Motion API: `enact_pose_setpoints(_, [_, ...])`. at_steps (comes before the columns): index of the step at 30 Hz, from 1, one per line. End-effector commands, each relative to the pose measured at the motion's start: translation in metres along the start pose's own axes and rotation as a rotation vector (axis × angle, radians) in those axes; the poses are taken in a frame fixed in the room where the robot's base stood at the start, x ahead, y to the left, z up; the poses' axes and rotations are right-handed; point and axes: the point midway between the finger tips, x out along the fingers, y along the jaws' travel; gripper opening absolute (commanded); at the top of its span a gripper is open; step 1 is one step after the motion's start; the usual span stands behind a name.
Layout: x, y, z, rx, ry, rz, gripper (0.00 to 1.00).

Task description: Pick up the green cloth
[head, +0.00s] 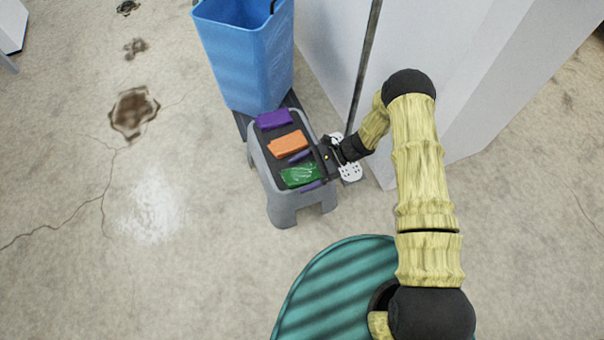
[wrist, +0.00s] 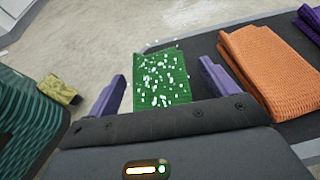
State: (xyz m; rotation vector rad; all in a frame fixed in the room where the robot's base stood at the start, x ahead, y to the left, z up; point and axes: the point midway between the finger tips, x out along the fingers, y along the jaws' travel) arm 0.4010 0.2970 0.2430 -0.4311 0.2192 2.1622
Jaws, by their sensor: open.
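The green cloth (head: 299,176) lies on the front part of a small grey stool (head: 284,208) with a dark top. In the wrist view the green cloth (wrist: 162,80) has white specks on it and shows between my two purple fingers. My gripper (head: 307,171) is at the stool's right side, over or beside the cloth. It is open, with one finger on each side of the cloth in the wrist view (wrist: 163,85). I cannot tell whether the fingers touch the cloth. The cloth's near edge is hidden behind the gripper body.
An orange cloth (head: 289,144) lies just behind the green one, close to a finger, and a purple cloth (head: 273,119) lies farther back. A blue bin (head: 245,60) stands behind the stool. A pole (head: 365,60) and white block (head: 480,90) stand right.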

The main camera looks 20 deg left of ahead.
Motion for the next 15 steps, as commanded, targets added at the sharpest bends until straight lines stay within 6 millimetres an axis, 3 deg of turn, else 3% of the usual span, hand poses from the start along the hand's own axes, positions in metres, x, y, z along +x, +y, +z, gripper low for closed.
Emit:
enact_pose_setpoints(4, [-0.0001, 0.0000, -0.0001, 0.000, 0.000, 0.000, 0.83])
enact_pose_setpoints(11, [-0.0001, 0.0000, -0.0001, 0.000, 0.000, 0.000, 0.38])
enact_pose_setpoints(15, [-0.0001, 0.0000, 0.0000, 0.000, 0.000, 0.000, 0.37])
